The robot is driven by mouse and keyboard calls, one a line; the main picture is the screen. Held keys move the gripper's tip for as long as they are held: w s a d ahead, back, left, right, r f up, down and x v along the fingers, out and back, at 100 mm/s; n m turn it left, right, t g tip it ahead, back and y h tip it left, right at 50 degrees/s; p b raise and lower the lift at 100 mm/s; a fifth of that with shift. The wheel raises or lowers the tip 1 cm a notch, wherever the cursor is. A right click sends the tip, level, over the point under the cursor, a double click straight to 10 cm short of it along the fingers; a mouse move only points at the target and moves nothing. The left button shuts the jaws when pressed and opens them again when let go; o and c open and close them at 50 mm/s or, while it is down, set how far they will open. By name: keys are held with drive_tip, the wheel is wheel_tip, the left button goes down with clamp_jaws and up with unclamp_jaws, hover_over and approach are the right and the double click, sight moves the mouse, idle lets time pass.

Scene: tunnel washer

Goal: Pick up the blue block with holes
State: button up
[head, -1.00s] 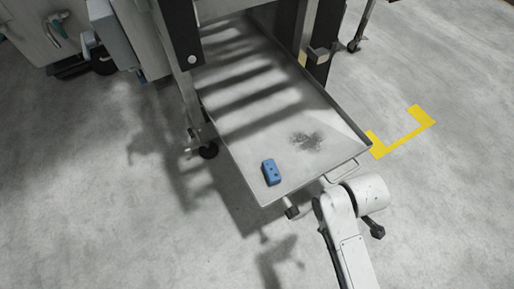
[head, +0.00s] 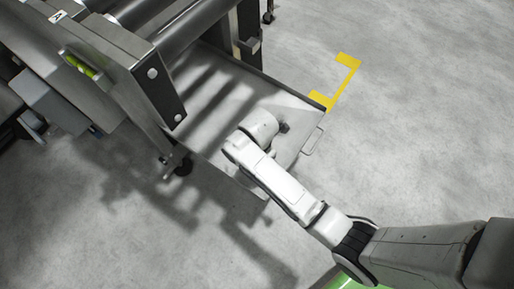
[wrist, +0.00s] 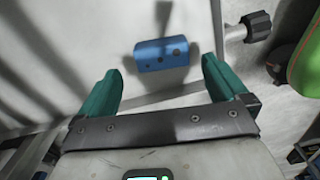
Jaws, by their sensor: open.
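The blue block with holes (wrist: 162,54) lies on the grey metal tray in the wrist view, with dark round holes on its side. My gripper (wrist: 160,78) is open, its two green fingers spread apart. The block shows between and just beyond the fingertips, and nothing is held. How high the fingers are above the tray is hard to tell. In the head view my arm covers the block and the gripper.
The tray (head: 207,100) juts out from under the machine, with a raised rim and a handle (head: 312,141) at its end. The machine's frame and rollers (head: 150,60) stand at upper left. A yellow floor mark (head: 345,80) lies on open floor to the right.

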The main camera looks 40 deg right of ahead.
wheel_tip(320, 180, down, 6)
drive_tip(key=shift+s+a+r+b, duration=0.1)
drive_tip(key=shift+s+b, duration=0.05)
drive_tip(key=shift+b, duration=1.05)
drive_tip(key=shift+c, duration=0.4)
drive_tip(key=c, duration=0.9)
drive_tip(key=shift+o, duration=0.2)
drive_tip(key=shift+r, duration=0.1)
